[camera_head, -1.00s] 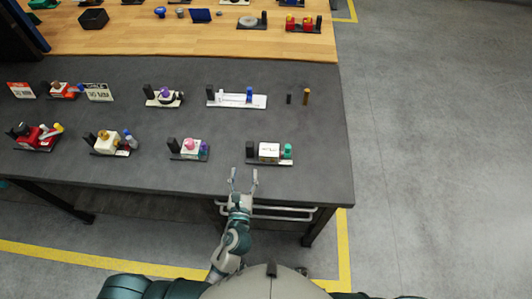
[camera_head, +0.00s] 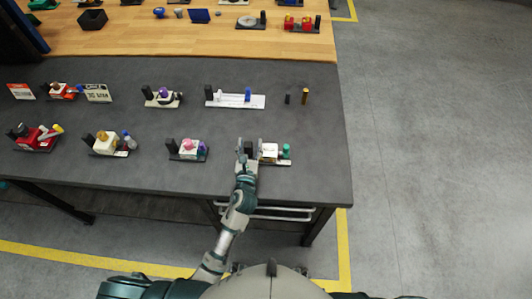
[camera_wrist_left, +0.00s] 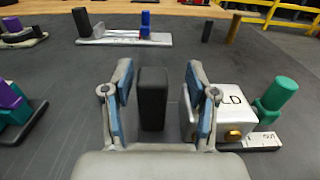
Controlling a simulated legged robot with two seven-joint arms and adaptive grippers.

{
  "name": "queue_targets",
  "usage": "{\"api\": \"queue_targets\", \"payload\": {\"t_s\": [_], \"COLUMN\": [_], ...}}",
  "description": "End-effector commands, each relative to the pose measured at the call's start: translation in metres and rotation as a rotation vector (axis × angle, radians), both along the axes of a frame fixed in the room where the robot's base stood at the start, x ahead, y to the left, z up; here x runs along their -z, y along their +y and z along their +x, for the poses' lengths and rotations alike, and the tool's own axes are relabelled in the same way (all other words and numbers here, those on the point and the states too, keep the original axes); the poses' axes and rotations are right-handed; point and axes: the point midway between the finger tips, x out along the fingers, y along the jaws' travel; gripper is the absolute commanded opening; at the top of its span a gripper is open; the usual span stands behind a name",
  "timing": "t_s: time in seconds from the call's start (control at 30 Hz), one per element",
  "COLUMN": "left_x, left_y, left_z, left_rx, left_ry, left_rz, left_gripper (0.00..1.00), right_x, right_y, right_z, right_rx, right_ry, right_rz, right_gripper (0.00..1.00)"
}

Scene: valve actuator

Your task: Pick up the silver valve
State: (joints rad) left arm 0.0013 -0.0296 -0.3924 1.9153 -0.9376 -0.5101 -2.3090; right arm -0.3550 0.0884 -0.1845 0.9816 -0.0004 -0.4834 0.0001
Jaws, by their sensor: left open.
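My left gripper (camera_head: 249,145) is open over the near right part of the dark table, at a valve unit. In the left wrist view the open fingers (camera_wrist_left: 158,82) stand on either side of the unit's upright black post (camera_wrist_left: 152,98), and I see no clear grip on it. To the right of the post on the same unit are a white block (camera_wrist_left: 222,108) with dark lettering and a brass-coloured port, and a green cylinder (camera_wrist_left: 278,93). I cannot tell which part is the silver valve. My right gripper is not in view.
A white unit with a blue cylinder (camera_head: 248,95) lies farther back. A unit with a pink knob (camera_head: 189,144) stands to the left. A thin brass post (camera_head: 305,96) stands at the back right. The table's right side (camera_head: 325,150) is clear.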

Motion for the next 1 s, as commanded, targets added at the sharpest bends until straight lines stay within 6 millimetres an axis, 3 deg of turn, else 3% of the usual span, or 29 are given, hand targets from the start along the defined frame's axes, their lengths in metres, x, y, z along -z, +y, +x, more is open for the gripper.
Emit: {"api": "queue_targets", "payload": {"t_s": [0.1, 0.33, 0.73, 0.87, 1.0], "left_x": [0.000, 0.001, -0.004, -0.022, -0.053], "left_y": [0.001, 0.002, 0.000, 0.000, 0.001], "left_z": [-0.001, 0.000, 0.000, 0.000, 0.000], "left_rx": [0.000, -0.001, 0.001, 0.000, 0.002], "left_ry": [0.000, 0.001, -0.003, -0.008, -0.010], "left_rz": [-0.001, -0.001, -0.001, -0.001, 0.000], "left_gripper": [0.56, 0.00, 0.00, 0.00, 0.00], "right_x": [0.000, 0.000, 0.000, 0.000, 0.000], "right_y": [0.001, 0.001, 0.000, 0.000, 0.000], "right_z": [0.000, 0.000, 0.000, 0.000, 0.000], "right_rx": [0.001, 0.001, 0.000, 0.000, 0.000], "right_ry": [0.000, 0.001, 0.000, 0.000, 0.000], "right_rz": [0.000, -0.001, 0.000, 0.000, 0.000], "right_gripper": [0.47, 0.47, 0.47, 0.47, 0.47]}}
